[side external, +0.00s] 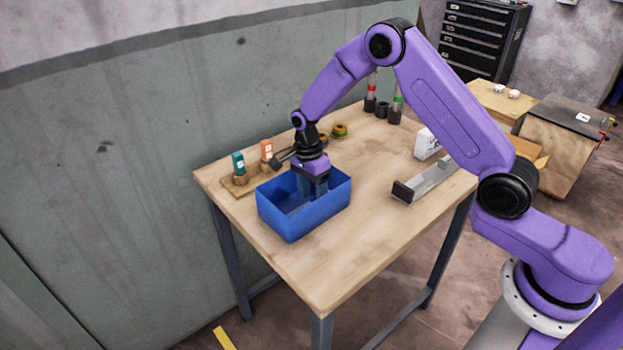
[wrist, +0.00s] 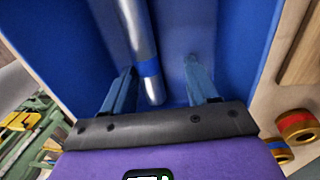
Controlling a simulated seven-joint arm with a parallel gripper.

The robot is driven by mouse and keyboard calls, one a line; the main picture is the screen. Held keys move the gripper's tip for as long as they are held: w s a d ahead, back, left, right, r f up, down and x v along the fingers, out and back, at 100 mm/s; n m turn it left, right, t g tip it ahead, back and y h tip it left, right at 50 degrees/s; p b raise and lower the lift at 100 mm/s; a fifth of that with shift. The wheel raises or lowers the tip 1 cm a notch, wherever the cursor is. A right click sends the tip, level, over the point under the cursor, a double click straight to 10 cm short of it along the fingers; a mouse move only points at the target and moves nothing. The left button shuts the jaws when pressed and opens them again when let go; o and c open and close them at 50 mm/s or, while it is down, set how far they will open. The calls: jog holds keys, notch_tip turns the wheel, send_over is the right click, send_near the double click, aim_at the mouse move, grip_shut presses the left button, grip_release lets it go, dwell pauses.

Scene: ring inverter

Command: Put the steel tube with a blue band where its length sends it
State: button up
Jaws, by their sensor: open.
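The steel tube (wrist: 137,35) with a blue band (wrist: 148,68) lies in the blue bin (side external: 290,225); the wrist view shows the bin's blue wall (wrist: 65,45) too. The tube's far end runs out of the top of the wrist view. My gripper (side external: 313,188) reaches down into the bin in the side view. In the wrist view my gripper (wrist: 160,70) is open, with the tube's near part between its two fingers, closer to the left one. The bin wall and my gripper hide the tube in the side view.
Red-banded (side external: 370,92) and green-banded (side external: 397,103) tubes stand in dark holders at the back. A grey channel with a black end (side external: 403,191) and a white box (side external: 427,144) lie right. Teal (side external: 238,163) and orange (side external: 266,150) items stand left. The table's front is clear.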

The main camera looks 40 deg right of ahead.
notch_tip(320, 180, up, 17)
jog(key=w, duration=0.2)
jog(key=shift+w, duration=0.15)
jog(key=shift+r, duration=0.1)
dwell(0.4)
jog(key=s+a+r+n+t, duration=0.1)
jog(key=s+a+r+n, duration=0.1)
jog(key=s+n, duration=0.6)
jog(key=s+a+r+n, duration=0.1)
jog(key=s+a+n, duration=0.2)
jog(key=s+n, duration=0.55)
jog(key=s+d+f+n, duration=0.1)
jog(key=s+d+n, duration=0.2)
jog(key=s+n, duration=0.4)
jog(key=s+d+f+n, duration=0.1)
jog(key=s+d+n, duration=0.3)
jog(key=s, duration=1)
jog(key=n, duration=0.2)
jog(key=shift+s+d+f+n+t, duration=0.15)
jog(key=shift+s+d+n+t, duration=0.1)
jog(key=shift+n+t, duration=0.15)
